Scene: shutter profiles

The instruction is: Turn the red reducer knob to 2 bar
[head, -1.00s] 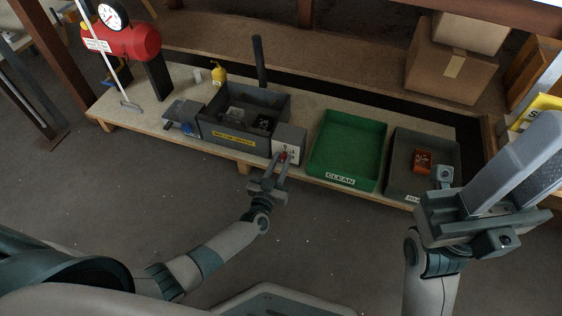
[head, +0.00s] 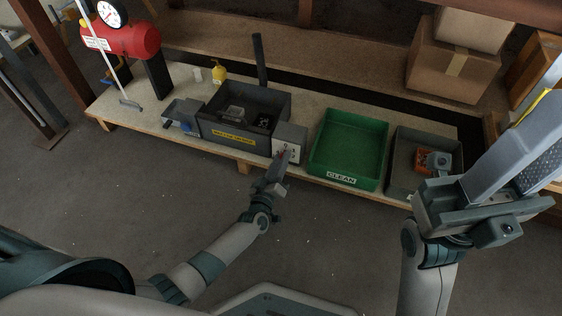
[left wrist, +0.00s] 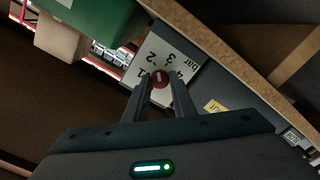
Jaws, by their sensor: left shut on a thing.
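The red reducer knob (left wrist: 159,78) sits on a white dial face (left wrist: 178,57) marked with numbers and "bar"; 2 and 3 can be read beside it. A small white mark shows on the knob; which number it points to is too small to tell. In the head view the dial is on the grey box's front panel (head: 290,151), and the knob is mostly hidden by my gripper. My left gripper (left wrist: 160,92) is shut on the knob, one finger on each side; it also shows in the head view (head: 279,164). My right gripper (head: 490,165) is raised at the right, its jaw state unclear.
A dark grey bin (head: 222,131) with a yellow label stands left of the dial box. A green tray (head: 343,179) labelled CLEAN and a grey tray (head: 397,176) stand to its right. A red tank with a gauge (head: 111,14) is at the left. The floor in front is clear.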

